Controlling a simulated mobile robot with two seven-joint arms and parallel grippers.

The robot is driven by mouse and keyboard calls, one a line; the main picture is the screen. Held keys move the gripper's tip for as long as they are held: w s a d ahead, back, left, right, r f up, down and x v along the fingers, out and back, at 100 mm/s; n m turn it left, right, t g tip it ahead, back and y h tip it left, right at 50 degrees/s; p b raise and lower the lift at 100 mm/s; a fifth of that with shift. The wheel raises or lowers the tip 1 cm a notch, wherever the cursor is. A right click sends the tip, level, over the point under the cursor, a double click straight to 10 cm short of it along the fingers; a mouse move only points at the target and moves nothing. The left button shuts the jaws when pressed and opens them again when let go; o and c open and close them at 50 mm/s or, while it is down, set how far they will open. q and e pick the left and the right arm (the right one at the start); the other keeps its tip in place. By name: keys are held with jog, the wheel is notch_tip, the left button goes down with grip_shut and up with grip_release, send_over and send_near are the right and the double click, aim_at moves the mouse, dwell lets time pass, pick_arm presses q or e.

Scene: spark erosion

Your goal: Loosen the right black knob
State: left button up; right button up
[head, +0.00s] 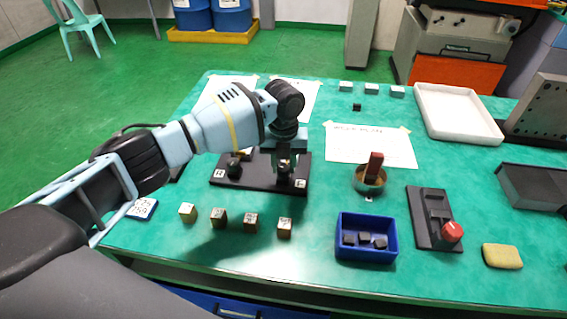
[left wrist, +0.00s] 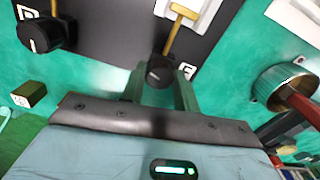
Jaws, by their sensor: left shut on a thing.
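A black base plate (head: 258,182) lies on the green table and carries two black knobs. The left black knob (head: 234,167) is free and also shows in the left wrist view (left wrist: 42,36). My left gripper (head: 285,162) points down over the right end of the plate. In the left wrist view its two fingers stand on either side of the right black knob (left wrist: 159,72) and are shut on it. A brass-coloured rod (left wrist: 176,32) runs from this knob towards a pale block (left wrist: 184,8). In the head view the gripper partly hides the right knob. My right gripper is not in view.
Several small brass-coloured blocks (head: 218,217) stand in a row in front of the plate. To the right are a metal cup (head: 367,184), a blue bin (head: 366,256) with black pieces, and a black device with a red knob (head: 452,232). A white tray (head: 455,112) is behind.

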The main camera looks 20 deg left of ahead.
pick_arm(q)
jog(key=n+p, duration=0.1)
jog(key=n, duration=0.2)
jog(key=shift+r+n+p, duration=0.2)
jog(key=shift+n+p, duration=0.15)
jog(key=shift+n, duration=0.05)
jog(key=n+p, duration=0.2)
jog(key=n, duration=0.4)
jog(key=n+p, duration=0.1)
jog(key=n, duration=0.4)
jog(key=shift+s+n, duration=0.1)
jog(key=shift+n, duration=0.3)
jog(key=n+p, duration=0.1)
jog(key=n, duration=0.3)
jog(key=shift+f, duration=0.1)
jog(key=shift+n, duration=1)
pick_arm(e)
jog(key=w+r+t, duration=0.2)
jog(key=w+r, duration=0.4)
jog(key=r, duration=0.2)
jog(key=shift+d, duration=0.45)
pick_arm(q)
jog(key=shift+f, duration=0.1)
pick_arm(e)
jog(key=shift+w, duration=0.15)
pick_arm(q)
jog(key=o, duration=1)
jog(key=shift+c, duration=0.2)
